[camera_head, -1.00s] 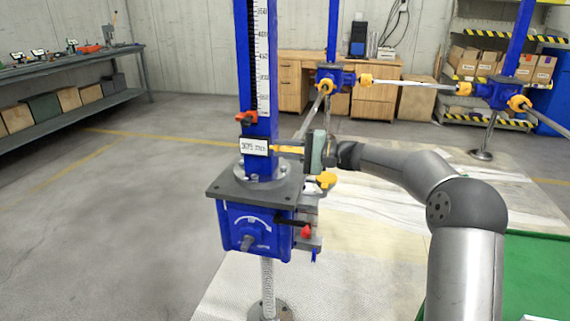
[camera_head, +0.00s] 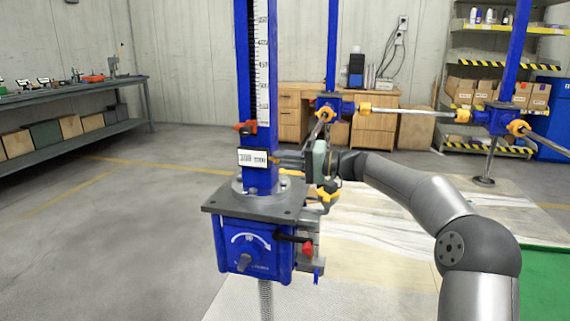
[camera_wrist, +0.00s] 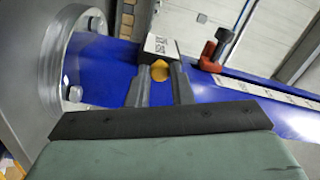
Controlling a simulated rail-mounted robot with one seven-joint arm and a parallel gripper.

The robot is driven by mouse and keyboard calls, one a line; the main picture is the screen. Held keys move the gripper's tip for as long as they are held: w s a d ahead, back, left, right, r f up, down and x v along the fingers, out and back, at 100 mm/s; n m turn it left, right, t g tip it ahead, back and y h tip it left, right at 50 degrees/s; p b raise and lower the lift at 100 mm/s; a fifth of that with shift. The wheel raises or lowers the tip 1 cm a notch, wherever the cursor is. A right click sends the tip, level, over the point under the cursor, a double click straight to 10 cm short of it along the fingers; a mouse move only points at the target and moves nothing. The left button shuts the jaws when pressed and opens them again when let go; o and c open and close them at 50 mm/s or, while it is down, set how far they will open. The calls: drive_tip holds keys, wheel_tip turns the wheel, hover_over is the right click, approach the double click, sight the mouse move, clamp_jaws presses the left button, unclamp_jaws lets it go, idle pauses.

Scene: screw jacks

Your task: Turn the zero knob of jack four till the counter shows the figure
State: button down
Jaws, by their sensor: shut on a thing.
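The nearest blue jack (camera_head: 250,245) stands in the middle of the head view; I can read no jack number on it. A small white counter (camera_head: 252,158) sits on its post, with dark figures too blurred to read. The counter also shows in the wrist view (camera_wrist: 162,45). The yellow zero knob (camera_wrist: 159,70) shows beside the counter. My gripper (camera_wrist: 160,82) is shut on this knob, one finger on each side. In the head view my gripper (camera_head: 281,160) reaches the counter's right side and hides the knob.
A red pointer (camera_head: 246,127) and a white scale (camera_head: 263,70) are on the post above the counter. A grey flange plate (camera_head: 222,201) lies below. Yellow-capped shafts (camera_head: 415,111) join other blue jacks behind. The floor at left is clear.

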drive_tip(key=c, duration=1.3)
unclamp_jaws()
drive_tip(key=s+d+p, duration=0.1)
drive_tip(key=d, duration=0.4)
drive_tip(key=s+d+p, duration=0.1)
drive_tip(key=d, duration=0.5)
drive_tip(key=s+d+p, duration=0.1)
drive_tip(key=d, duration=0.5)
drive_tip(key=shift+s+d, duration=0.1)
